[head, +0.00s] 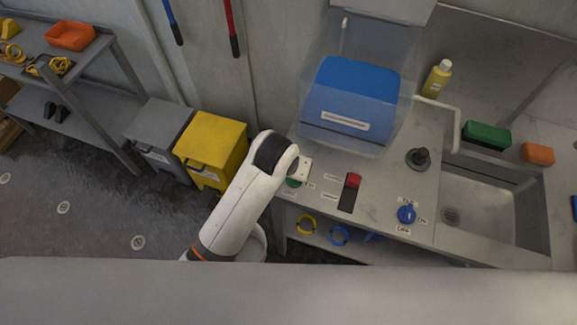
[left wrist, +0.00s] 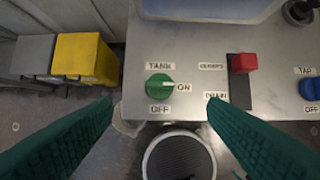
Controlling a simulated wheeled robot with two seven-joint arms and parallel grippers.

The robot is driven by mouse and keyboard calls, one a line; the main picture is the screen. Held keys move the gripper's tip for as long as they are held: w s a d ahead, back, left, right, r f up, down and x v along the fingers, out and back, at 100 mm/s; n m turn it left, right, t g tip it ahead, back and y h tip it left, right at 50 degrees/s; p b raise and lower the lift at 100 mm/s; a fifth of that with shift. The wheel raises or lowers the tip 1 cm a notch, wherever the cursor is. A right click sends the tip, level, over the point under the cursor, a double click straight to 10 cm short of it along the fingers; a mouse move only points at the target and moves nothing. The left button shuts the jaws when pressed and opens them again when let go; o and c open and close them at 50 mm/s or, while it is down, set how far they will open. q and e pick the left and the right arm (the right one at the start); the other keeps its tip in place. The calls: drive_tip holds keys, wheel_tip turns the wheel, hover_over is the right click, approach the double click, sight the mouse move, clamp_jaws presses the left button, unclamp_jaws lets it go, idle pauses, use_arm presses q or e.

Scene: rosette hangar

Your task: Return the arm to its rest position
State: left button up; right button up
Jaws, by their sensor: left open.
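My left arm reaches up from the bottom of the head view to the counter's left front corner. Its gripper (head: 303,168) is above the green tank knob (head: 293,183). In the left wrist view the two green fingers of the left gripper (left wrist: 160,103) are wide apart with nothing between them. The tank knob (left wrist: 160,87) shows beyond the fingertips, apart from them, with its white mark toward the ON label. My right gripper is in neither view.
The counter holds a red drain lever (head: 353,181) at the CLOSED end, a blue tap knob (head: 406,214), a blue tank (head: 355,90) and a sink (head: 490,213). A yellow bin (head: 212,145) stands left of my arm. Open floor lies at lower left.

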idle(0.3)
use_arm(q)
drive_tip(key=s+a+n+y, duration=0.1)
drive_tip(key=s+a, duration=1.6)
drive_tip(key=a, duration=0.2)
wheel_tip(320, 180, down, 36)
drive_tip(key=s+g+b, duration=0.2)
drive_tip(key=s+b, duration=0.1)
drive_tip(key=b, duration=0.4)
drive_tip(key=s+a+f+b, duration=0.1)
drive_tip(key=s+f+b, duration=0.1)
drive_tip(key=s+f, duration=0.5)
drive_tip(key=s+a+f+g+b, duration=0.1)
drive_tip(key=s+a+f+b, duration=0.1)
drive_tip(key=s+f, duration=0.6)
wheel_tip(320, 180, down, 4)
drive_tip(key=shift+a+b, duration=0.2)
drive_tip(key=shift+b, duration=0.35)
